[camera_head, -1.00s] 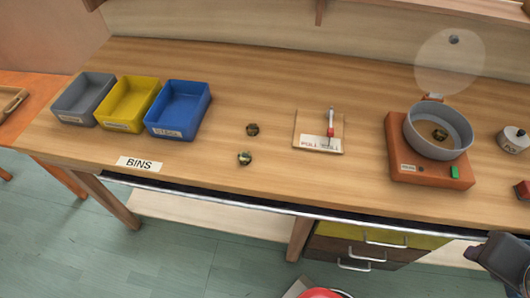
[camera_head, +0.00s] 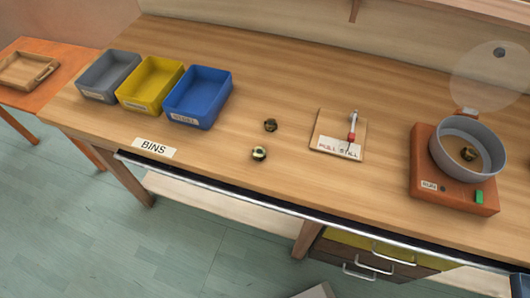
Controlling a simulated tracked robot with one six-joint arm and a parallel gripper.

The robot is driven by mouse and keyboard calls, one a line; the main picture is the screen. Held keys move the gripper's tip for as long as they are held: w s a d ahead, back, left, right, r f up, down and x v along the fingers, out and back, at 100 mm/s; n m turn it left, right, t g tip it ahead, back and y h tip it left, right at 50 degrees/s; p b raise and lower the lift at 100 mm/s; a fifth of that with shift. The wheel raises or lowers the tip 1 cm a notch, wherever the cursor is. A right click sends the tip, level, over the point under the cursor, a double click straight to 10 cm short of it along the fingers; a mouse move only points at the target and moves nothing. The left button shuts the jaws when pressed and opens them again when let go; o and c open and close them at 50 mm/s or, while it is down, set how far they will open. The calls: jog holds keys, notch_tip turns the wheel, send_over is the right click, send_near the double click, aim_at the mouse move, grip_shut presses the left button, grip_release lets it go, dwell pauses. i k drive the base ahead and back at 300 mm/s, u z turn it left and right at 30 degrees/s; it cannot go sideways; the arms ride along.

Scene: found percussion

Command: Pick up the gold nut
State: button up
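Two small nuts lie on the bench between the bins and the lever board. The nearer nut (camera_head: 259,153) has a pale gold top and dark sides. The farther nut (camera_head: 270,125) looks darker, brownish gold. A third small brownish-gold piece (camera_head: 468,153) lies inside the grey round pan at the right. Which of them is the gold nut is hard to tell at this size; the nearer one looks brightest. My gripper is not in view.
Grey (camera_head: 109,76), yellow (camera_head: 150,84) and blue (camera_head: 198,97) bins stand at the left. A lever board (camera_head: 338,135) is right of the nuts. The pan (camera_head: 484,138) sits on an orange base (camera_head: 424,161). A wooden tray (camera_head: 20,69) is on the side table. Bench around the nuts is clear.

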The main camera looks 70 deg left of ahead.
aim_at(259, 153)
jog(key=z, duration=0.05)
jog(key=k, duration=1.7)
jog(key=u, duration=2.25)
jog(key=i, duration=0.6)
jog(key=z, duration=0.05)
